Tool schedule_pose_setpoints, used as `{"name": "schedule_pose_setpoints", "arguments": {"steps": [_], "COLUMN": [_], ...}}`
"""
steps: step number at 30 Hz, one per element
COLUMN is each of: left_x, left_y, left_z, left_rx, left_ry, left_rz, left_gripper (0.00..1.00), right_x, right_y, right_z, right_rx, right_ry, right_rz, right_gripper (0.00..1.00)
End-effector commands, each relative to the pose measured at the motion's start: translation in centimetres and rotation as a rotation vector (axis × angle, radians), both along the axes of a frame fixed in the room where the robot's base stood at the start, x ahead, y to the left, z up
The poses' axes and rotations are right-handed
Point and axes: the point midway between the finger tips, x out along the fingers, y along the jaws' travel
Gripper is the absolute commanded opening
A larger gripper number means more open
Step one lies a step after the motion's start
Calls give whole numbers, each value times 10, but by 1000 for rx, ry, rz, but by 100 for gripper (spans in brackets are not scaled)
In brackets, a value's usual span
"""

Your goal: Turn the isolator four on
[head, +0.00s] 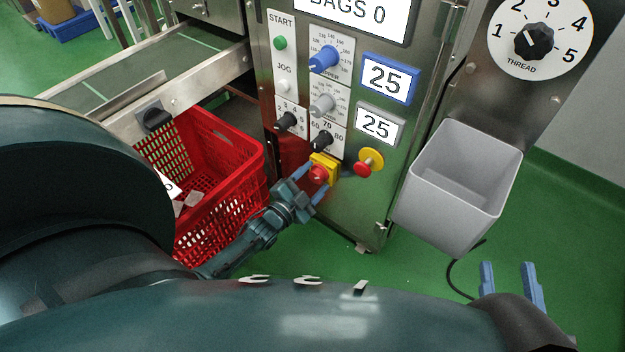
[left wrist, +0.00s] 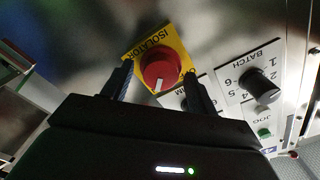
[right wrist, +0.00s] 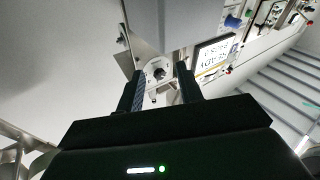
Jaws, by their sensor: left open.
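The isolator is a red rotary knob on a yellow plate marked ISOLATOR, low on the steel machine panel. In the head view the isolator knob (head: 318,175) is partly covered by my left gripper (head: 311,182). In the left wrist view the red knob (left wrist: 160,69) lies ahead between the open fingers, with a white pointer mark on its lower edge. Contact with the fingers cannot be told. The plate's on and off lettering cannot be read clearly. My right gripper (head: 511,284) is open and empty at lower right, away from the panel.
A red and yellow emergency-stop button (head: 367,163) sits just right of the isolator. Black knobs (head: 286,121) are just above. A red crate (head: 258,165) stands left, a grey bin (head: 460,185) hangs right. Green floor (head: 565,215) is open at right.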

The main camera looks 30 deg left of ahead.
Motion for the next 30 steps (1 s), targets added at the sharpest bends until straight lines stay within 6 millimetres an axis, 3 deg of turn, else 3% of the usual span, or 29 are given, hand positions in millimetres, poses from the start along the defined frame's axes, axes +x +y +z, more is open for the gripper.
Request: {"name": "schedule_pose_setpoints", "arguments": {"steps": [8, 14, 21, 30], "left_x": [-12, -52, -103, -131], "left_y": [1, 4, 8, 10], "left_z": [1, 2, 2, 0], "left_rx": [-1, -1, 0, 0], "left_ry": [2, 6, 3, 0], "left_rz": [1, 2, 1, 0], "left_gripper": [59, 59, 59, 59], "right_x": [0, -2, 0, 1], "right_y": [0, -1, -8, -10], "right_z": [5, 9, -1, -2], "right_rx": [-6, -40, -63, -67], "right_ry": [-3, -4, 70, 108], "right_rz": [-1, -8, -40, -49], "right_gripper": [36, 36, 36, 36]}}
